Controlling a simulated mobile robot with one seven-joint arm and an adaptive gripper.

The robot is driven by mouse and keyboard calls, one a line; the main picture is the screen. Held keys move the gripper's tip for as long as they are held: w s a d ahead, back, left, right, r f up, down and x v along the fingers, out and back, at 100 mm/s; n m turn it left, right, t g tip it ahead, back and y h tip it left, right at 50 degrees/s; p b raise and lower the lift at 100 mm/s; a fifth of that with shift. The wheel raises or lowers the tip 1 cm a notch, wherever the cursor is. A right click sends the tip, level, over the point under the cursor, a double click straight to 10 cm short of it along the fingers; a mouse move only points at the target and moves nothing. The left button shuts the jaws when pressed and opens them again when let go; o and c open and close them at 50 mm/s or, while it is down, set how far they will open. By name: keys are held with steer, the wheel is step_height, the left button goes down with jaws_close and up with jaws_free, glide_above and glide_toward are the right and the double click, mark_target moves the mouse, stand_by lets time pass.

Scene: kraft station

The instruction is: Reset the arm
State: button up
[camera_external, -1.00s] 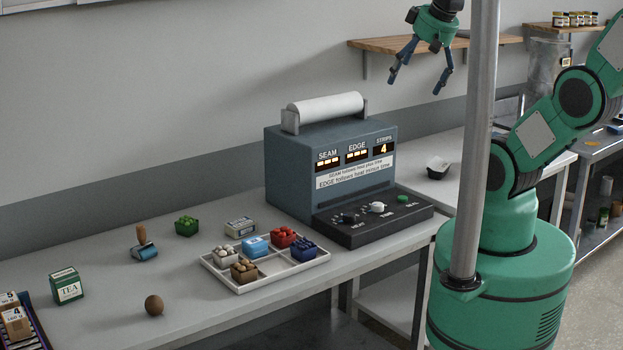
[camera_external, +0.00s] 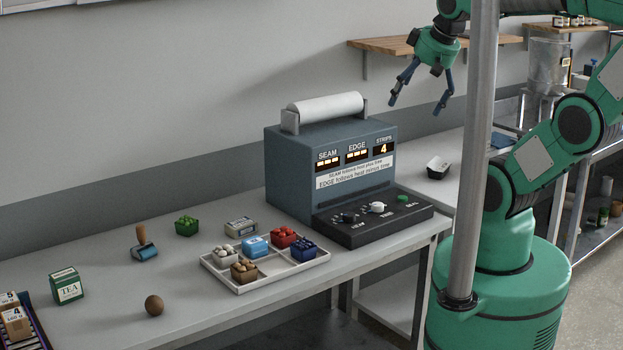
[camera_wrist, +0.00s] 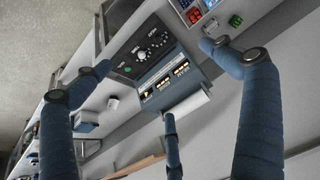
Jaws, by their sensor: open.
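My gripper (camera_external: 420,92) is open and empty in the external view, high above the right part of the table, pointing down. It hangs in free air to the upper right of the sealing machine. In the wrist view my gripper's blue fingers (camera_wrist: 165,85) are spread apart with nothing between them. The blue-grey machine (camera_external: 290,165), with SEAM, EDGE and STRIPS displays, stands on the table beneath it and to its left. The machine also shows in the wrist view (camera_wrist: 185,100), beyond the fingers.
A white tray (camera_external: 285,277) with small baskets stands left of the machine. A wooden shelf (camera_external: 385,45) is on the wall behind my gripper. A grey pole (camera_external: 475,150) stands right.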

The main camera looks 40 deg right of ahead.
step_height(320, 180, down, 8)
steer(key=b, duration=0.6)
steer(key=shift+r, duration=0.25)
